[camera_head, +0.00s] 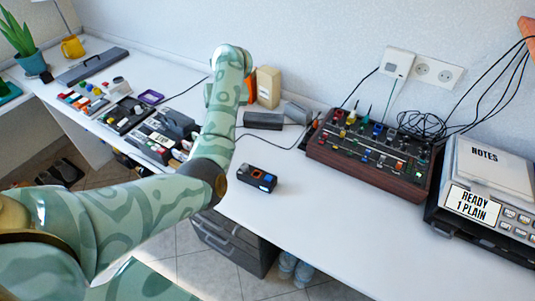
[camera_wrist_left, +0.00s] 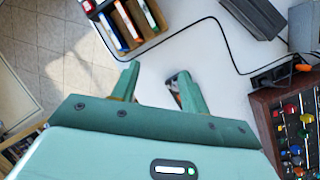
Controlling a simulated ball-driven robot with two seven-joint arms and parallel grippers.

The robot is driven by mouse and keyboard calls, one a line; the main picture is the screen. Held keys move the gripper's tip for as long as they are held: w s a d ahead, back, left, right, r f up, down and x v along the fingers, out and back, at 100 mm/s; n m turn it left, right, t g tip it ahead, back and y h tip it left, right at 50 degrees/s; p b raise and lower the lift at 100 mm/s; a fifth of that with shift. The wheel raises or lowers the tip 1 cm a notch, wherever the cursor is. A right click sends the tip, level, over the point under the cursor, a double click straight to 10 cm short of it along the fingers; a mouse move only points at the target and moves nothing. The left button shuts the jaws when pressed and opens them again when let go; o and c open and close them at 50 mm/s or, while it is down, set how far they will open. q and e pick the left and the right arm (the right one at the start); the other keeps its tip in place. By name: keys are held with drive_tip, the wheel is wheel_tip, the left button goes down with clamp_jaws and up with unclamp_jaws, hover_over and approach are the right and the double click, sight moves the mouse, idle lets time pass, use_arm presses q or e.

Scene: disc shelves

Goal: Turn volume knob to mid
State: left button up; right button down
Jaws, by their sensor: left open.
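The control box (camera_head: 372,152) has a dark panel with wooden sides and many coloured knobs and levers. It stands on the white desk at the right of the head view. Part of it shows at the right edge of the wrist view (camera_wrist_left: 290,130). No readable label tells which knob is the volume knob. My left gripper (camera_wrist_left: 158,86) is open in the wrist view, with nothing gripped between its fingers. It is above the desk, apart from the control box. My arm hides it in the head view. My right gripper is not in view.
A small black device (camera_head: 257,178) lies on the desk between my arm and the control box. Cables (camera_head: 425,124) run behind. Racks of coloured items (camera_head: 160,133) fill the left. The front desk is clear.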

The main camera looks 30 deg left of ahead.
use_arm(q)
drive_tip(key=s+d+f+n+g+h, duration=0.1)
drive_tip(key=d+n+h, duration=0.25)
drive_tip(key=d, duration=0.35)
drive_tip(key=b, duration=0.8)
approach(245, 165)
wheel_tip(245, 165, down, 9)
drive_tip(key=shift+a+r, duration=0.1)
drive_tip(key=shift+r, duration=0.05)
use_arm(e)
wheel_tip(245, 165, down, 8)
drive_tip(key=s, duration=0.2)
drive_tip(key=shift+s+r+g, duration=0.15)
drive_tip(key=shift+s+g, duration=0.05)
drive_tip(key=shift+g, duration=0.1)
use_arm(q)
clamp_jaws()
